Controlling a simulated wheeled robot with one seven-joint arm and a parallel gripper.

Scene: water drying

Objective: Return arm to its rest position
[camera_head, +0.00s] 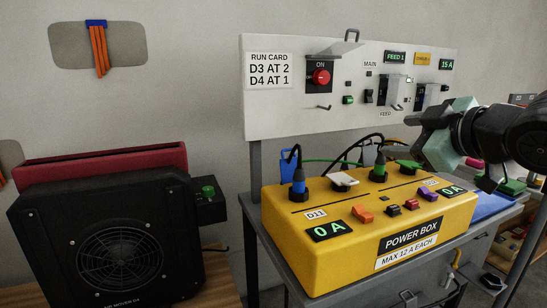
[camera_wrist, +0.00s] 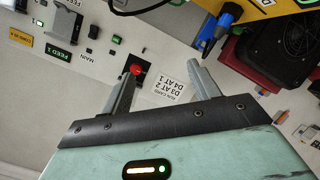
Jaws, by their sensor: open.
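My gripper (camera_head: 402,148) is at the right in the head view, raised above the right part of the yellow power box (camera_head: 290,240). In the wrist view my gripper (camera_wrist: 161,66) shows two grey fingers spread apart with nothing between them. The wall panel (camera_head: 350,120) lies beyond the fingers. The wrist view shows that panel turned almost upside down, with its red ON knob (camera_wrist: 136,70) near the left finger. A black plug with a blue band (camera_head: 298,182) and a green-banded plug (camera_head: 379,170) stand in the power box.
The power box sits on a grey bench (camera_head: 262,262); its displays read 0 A. A black air mover (camera_head: 110,245) stands at the left in front of a red unit (camera_head: 100,165). Dark cables (camera_head: 340,155) loop behind the box. Small green and pink items (camera_head: 510,186) lie at the right, near my arm.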

